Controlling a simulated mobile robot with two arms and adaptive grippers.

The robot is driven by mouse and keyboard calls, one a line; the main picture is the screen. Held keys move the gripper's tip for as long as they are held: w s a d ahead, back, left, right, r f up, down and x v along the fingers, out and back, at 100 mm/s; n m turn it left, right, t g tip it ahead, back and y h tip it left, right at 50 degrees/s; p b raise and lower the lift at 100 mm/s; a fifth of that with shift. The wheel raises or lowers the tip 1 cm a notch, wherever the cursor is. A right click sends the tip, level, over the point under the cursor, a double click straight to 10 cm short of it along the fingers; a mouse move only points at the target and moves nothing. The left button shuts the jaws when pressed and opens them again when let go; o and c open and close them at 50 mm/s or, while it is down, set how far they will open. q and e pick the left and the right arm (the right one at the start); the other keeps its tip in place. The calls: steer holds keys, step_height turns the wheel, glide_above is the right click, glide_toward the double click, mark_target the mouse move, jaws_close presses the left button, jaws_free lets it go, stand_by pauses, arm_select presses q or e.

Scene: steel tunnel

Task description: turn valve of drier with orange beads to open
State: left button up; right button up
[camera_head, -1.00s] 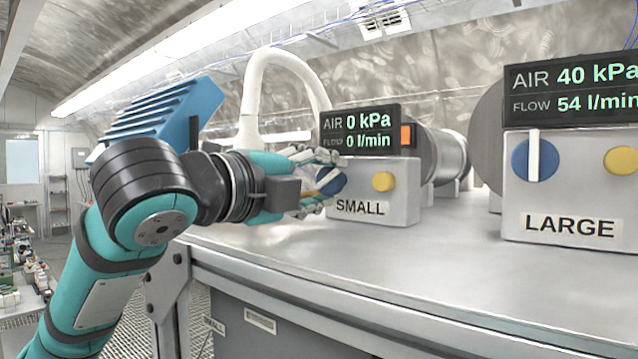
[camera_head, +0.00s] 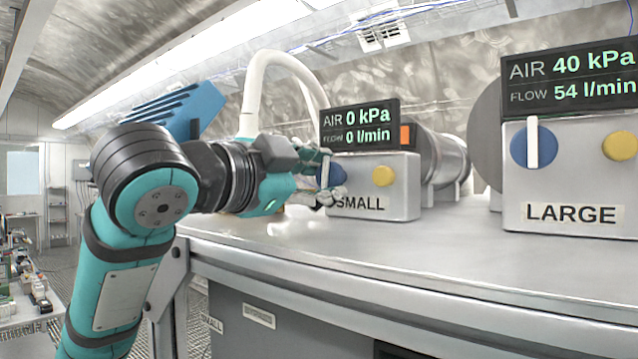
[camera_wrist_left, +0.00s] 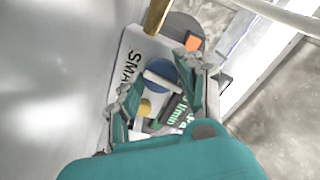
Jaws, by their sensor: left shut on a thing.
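The small drier's control box (camera_head: 400,200) has a "SMALL" label, a yellow knob (camera_head: 383,176) and a display (camera_head: 360,126) reading AIR 0 kPa and FLOW 0 l/min. An orange window (camera_head: 405,135) shows beside the display. My left gripper (camera_head: 325,176) is shut on the box's blue valve knob (camera_head: 337,174), which it partly hides. In the left wrist view the fingers lie either side of the blue knob (camera_wrist_left: 158,70) and its white handle bar (camera_wrist_left: 163,84). My right gripper is not in view.
A large drier's box (camera_head: 570,180) stands at the right, with a blue knob (camera_head: 518,145) whose white bar is upright. Its display (camera_head: 572,80) reads 40 kPa and 54 l/min. A white hose (camera_head: 252,95) arches behind my gripper. The steel bench top (camera_head: 430,250) is clear in front.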

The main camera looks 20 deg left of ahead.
arm_select(q)
steer(key=shift+n, duration=0.6)
steer(key=o, duration=1.1)
steer(key=shift+w, duration=0.1)
steer(key=shift+o, duration=0.2)
steer(key=v, duration=1.1)
steer(key=shift+r, duration=0.1)
steer(key=shift+s+a, duration=0.15)
steer(key=shift+s, duration=0.35)
